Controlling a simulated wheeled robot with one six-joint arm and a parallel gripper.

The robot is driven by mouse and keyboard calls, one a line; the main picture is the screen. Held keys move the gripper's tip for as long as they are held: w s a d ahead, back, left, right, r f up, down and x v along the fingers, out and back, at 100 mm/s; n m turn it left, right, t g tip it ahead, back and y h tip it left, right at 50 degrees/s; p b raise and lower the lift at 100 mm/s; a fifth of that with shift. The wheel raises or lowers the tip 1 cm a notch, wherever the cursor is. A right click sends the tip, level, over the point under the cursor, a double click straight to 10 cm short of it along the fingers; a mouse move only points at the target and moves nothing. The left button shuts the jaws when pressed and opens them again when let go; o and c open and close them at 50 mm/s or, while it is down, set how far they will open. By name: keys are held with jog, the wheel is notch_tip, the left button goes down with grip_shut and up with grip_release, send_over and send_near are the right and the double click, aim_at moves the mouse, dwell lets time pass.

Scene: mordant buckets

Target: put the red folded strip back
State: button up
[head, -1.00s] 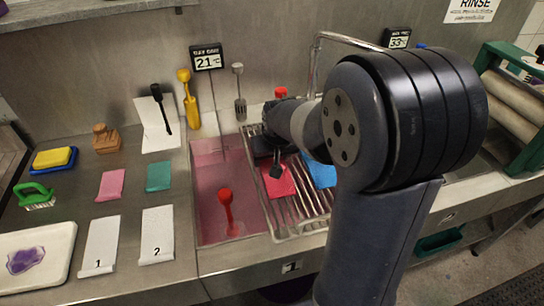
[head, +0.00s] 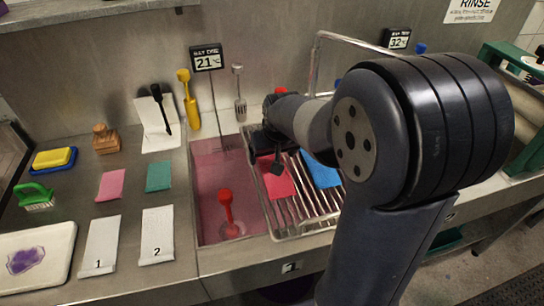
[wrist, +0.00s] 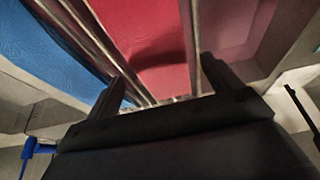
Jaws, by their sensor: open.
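The red folded strip (head: 276,181) lies flat on the metal drying rack (head: 298,208), left of a blue strip. It also shows in the wrist view (wrist: 150,50), beyond and between my fingers. My gripper (head: 277,168) is open above the far end of the red strip. In the wrist view my gripper (wrist: 160,82) has its two fingers apart, with nothing held between them. My arm hides part of the rack's back and right side.
The blue strip (head: 322,170) lies on the rack beside the red one. A pink dye basin (head: 210,190) with a red-handled tool (head: 227,210) is left of the rack. Pink (head: 111,186) and teal (head: 159,176) strips lie on the counter. A tap arches behind my arm.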

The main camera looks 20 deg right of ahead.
jog(key=v, duration=1)
jog(key=shift+f, duration=0.1)
jog(key=x, duration=1.2)
jog(key=shift+r, duration=1)
